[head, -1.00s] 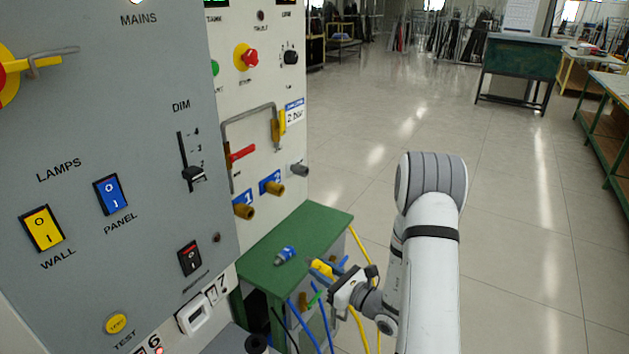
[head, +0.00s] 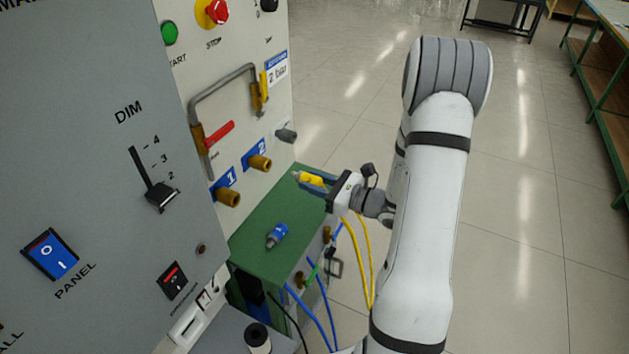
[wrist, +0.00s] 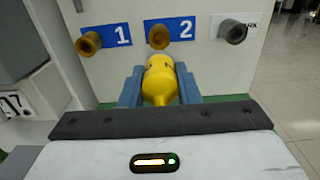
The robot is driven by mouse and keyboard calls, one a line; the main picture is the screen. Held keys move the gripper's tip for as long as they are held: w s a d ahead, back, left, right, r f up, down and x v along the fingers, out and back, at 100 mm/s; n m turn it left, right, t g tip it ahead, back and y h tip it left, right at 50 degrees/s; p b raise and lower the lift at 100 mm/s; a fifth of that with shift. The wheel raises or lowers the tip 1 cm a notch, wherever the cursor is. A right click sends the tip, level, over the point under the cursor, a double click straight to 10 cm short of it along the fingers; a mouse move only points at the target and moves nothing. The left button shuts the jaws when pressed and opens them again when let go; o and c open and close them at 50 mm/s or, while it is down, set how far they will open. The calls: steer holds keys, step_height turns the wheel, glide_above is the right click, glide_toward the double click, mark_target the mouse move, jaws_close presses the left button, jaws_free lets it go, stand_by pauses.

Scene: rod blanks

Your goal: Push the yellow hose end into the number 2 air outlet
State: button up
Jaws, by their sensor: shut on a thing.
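My gripper (head: 313,181) is shut on the yellow hose end (head: 312,179), above the green bench top. In the wrist view the yellow hose end (wrist: 159,79) sits between the two blue-grey fingers, pointing at the panel. The brass number 2 air outlet (wrist: 158,36) is just beyond its tip, beside the blue 2 label; it also shows in the head view (head: 260,163). A gap shows between hose end and outlet in the head view. The brass number 1 outlet (head: 229,197) is to the left. The yellow hose (head: 366,255) hangs down behind my gripper.
A blue fitting (head: 277,235) lies on the green bench (head: 262,254). A grey outlet (head: 286,135) is right of number 2. A bent pipe with a red lever (head: 219,134) is above the outlets. Blue hoses (head: 322,295) hang at the bench's front.

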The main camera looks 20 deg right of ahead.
mark_target(294, 173)
steer(key=shift+x, duration=2.75)
steer(key=shift+b, duration=0.6)
steer(key=shift+x, duration=1.65)
steer(key=o, duration=1.1)
steer(key=shift+a, duration=0.1)
steer(key=shift+o, duration=0.2)
steer(key=b+v, duration=0.1)
steer(key=v, duration=0.7)
steer(key=shift+b, duration=0.3)
